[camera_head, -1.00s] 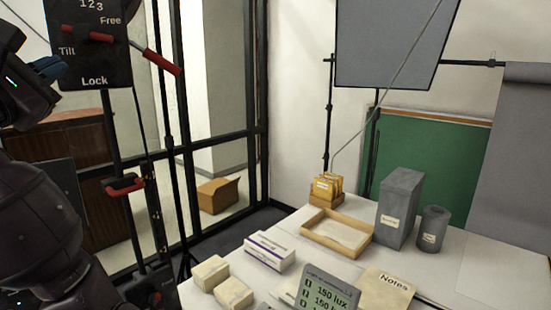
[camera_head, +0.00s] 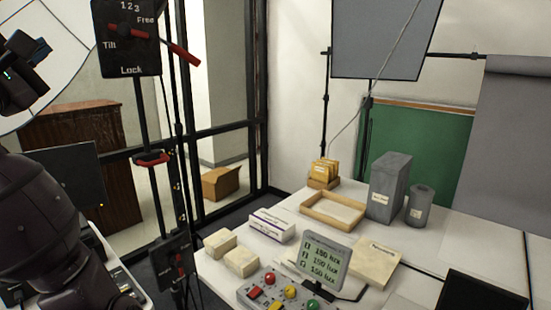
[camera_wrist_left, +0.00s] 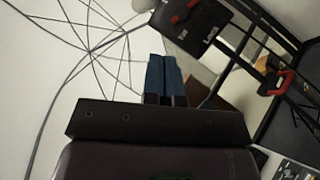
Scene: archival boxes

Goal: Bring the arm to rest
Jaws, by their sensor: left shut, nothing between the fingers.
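My left gripper (camera_head: 40,50) is at the upper left of the head view, raised well above the table and clear of it. In the left wrist view its two blue fingers (camera_wrist_left: 165,80) lie side by side, shut with nothing between them. The dark arm bends up along the left edge of the head view. My right gripper is not in view.
A black stand with a lever panel (camera_head: 125,38) rises just right of the left gripper. The white table (camera_head: 390,255) holds a grey box (camera_head: 390,187), a wooden tray (camera_head: 333,222), cream blocks (camera_head: 241,261), a lux meter (camera_head: 325,260) and a button panel (camera_head: 262,290).

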